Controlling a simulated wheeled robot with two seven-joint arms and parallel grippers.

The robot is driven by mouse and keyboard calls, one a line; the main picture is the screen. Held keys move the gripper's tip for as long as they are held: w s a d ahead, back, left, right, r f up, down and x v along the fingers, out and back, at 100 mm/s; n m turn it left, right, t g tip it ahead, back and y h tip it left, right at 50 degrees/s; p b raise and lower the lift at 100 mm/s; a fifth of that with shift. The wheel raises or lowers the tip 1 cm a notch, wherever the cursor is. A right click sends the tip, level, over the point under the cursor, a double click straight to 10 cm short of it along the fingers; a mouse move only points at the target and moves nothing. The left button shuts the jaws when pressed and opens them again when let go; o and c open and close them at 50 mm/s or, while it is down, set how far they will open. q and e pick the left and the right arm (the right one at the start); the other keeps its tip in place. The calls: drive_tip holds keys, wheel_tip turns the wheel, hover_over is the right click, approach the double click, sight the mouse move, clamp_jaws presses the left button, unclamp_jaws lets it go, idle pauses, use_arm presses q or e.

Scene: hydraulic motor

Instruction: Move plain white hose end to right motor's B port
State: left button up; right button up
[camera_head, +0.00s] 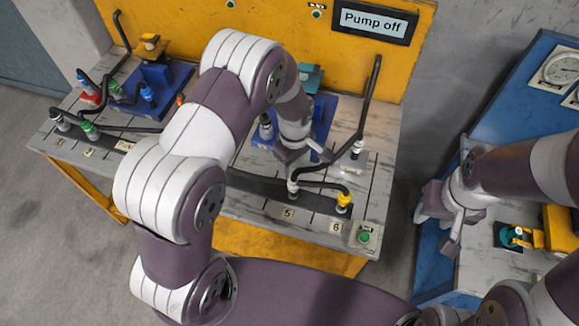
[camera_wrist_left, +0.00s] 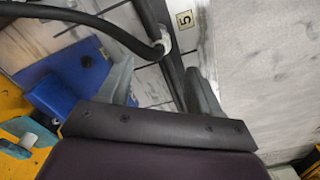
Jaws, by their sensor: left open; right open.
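The plain white hose end (camera_head: 293,187) is upright on the bench near label 5, with a black hose running right from it. It also shows as a white collar in the left wrist view (camera_wrist_left: 163,44), by label 5. My left gripper (camera_head: 303,158) is open just above and behind it; the open fingers (camera_wrist_left: 160,80) show nothing clamped. The right motor, a teal body (camera_head: 310,76) on a blue base (camera_head: 322,122), is largely hidden behind my left arm. A grey-topped port (camera_head: 265,127) shows at its left; its letter is not readable. My right gripper (camera_head: 435,229) is open and empty at right.
A yellow hose end (camera_head: 343,200) stands near label 6. Another white-collared fitting (camera_head: 357,149) has a tall black hose. The left motor (camera_head: 152,52) has red, blue and green fittings. A screen (camera_head: 375,20) reads "Pump off". A blue gauge stand (camera_head: 515,105) is at right.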

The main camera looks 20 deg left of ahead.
sight(293, 179)
use_arm(q)
wheel_tip(293, 179, down, 8)
drive_tip(key=b, duration=0.6)
drive_tip(key=shift+f, duration=0.15)
drive_tip(key=shift+w+a+f, duration=0.1)
drive_tip(key=shift+w+f, duration=0.05)
drive_tip(key=shift+f, duration=0.05)
drive_tip(key=shift+r, duration=0.1)
